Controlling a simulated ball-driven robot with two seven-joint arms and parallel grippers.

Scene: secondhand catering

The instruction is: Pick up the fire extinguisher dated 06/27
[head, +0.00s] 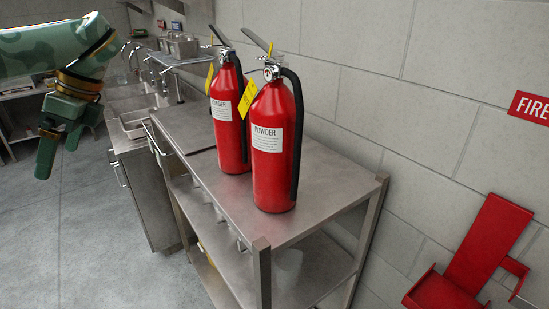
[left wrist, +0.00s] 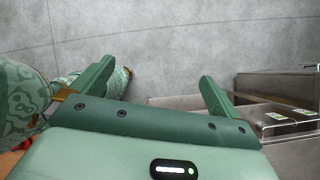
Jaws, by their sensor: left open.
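Two red fire extinguishers stand upright on the steel shelf unit's top. The nearer extinguisher (head: 273,165) has a black hose, a white POWDER label and a yellow tag (head: 247,97). The farther extinguisher (head: 228,130) stands just behind it to the left, also with a yellow tag (head: 210,78). The dates on the tags are too small to read. My left gripper (head: 60,152) is open and empty, left of the shelf over the floor, apart from both extinguishers. Its open fingers also show in the left wrist view (left wrist: 153,88). My right gripper is not in view.
The steel shelf unit (head: 325,185) has lower shelves and corner posts. Steel sinks and counters (head: 134,124) continue behind it. A block wall runs along the right, with a red FIRE sign (head: 531,107) and a red bracket (head: 488,240). The floor (head: 90,225) at left is clear.

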